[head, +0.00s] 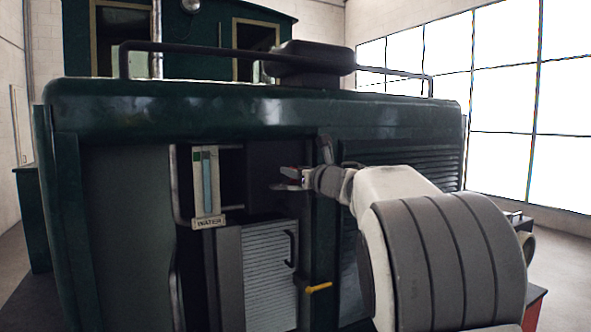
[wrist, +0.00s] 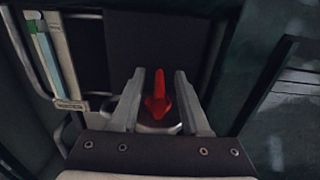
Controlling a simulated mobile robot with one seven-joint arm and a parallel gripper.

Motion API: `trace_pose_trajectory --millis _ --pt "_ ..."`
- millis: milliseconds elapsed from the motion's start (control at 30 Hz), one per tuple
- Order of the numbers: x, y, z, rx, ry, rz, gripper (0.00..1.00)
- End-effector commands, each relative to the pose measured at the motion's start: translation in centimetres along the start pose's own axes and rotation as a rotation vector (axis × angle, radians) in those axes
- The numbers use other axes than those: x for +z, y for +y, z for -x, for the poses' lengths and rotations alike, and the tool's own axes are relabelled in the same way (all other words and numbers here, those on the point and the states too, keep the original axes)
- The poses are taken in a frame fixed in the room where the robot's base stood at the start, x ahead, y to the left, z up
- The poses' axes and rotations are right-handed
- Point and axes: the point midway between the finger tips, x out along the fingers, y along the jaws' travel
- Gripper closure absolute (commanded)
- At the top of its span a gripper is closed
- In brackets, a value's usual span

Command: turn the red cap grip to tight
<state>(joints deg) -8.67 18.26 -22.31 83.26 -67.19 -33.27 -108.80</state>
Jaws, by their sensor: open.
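The red cap grip (wrist: 158,96) is an upright red fin in the wrist view. It sits on a pale round cap (wrist: 160,126), partly hidden by my gripper. My gripper (wrist: 156,82) is open, with one finger on each side of the red grip and a visible gap to it on both sides. In the head view my gripper (head: 290,180) reaches into the dark opening of the green tram, and a small bit of red shows there. I cannot see a tight mark.
A water gauge (head: 207,182) with a WATER label (head: 208,223) stands left of the opening. Below is a grey slatted door (head: 270,270) with a black handle (head: 291,248). A yellow lever (head: 319,287) sticks out beneath my arm. A louvred panel (head: 420,158) is to the right.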

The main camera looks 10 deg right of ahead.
Motion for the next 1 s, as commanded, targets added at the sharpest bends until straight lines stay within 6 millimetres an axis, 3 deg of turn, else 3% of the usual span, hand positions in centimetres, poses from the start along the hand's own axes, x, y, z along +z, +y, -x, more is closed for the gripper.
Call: trace_pose_trajectory --millis 200,467,1000 --pt "-0.01 0.02 -0.01 0.000 0.000 0.000 0.54" --pt "-0.01 0.01 0.01 0.000 0.000 0.000 1.00" --pt "-0.26 0.14 0.01 -0.039 -0.001 0.000 1.00"
